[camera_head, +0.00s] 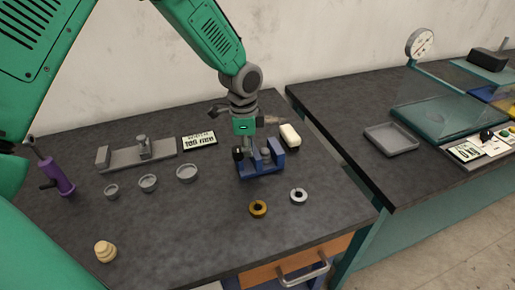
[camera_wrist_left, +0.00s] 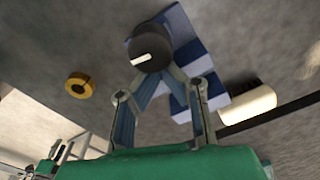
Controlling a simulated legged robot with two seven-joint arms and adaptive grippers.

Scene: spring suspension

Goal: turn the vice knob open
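The blue vice (camera_head: 262,168) stands on the dark bench, and its blue blocks (camera_wrist_left: 185,45) show in the left wrist view. Its dark round knob (camera_head: 238,154) is on the vice's left side. In the left wrist view the knob (camera_wrist_left: 150,52) bears a white mark slanting slightly up to the right. My left gripper (camera_head: 248,143) is pointed down at the vice. In the wrist view its fingers (camera_wrist_left: 157,80) converge towards the knob's lower edge. The knob hides the fingertips, so I cannot tell whether they touch it. My right gripper is out of view.
A white block-like brush (camera_head: 290,136) lies just right of the vice. A brass ring (camera_head: 258,208) and a silver ring (camera_head: 299,196) lie in front. Several small bowls (camera_head: 187,173), a display (camera_head: 199,140) and a purple tool (camera_head: 57,178) are at left. The front bench is mostly clear.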

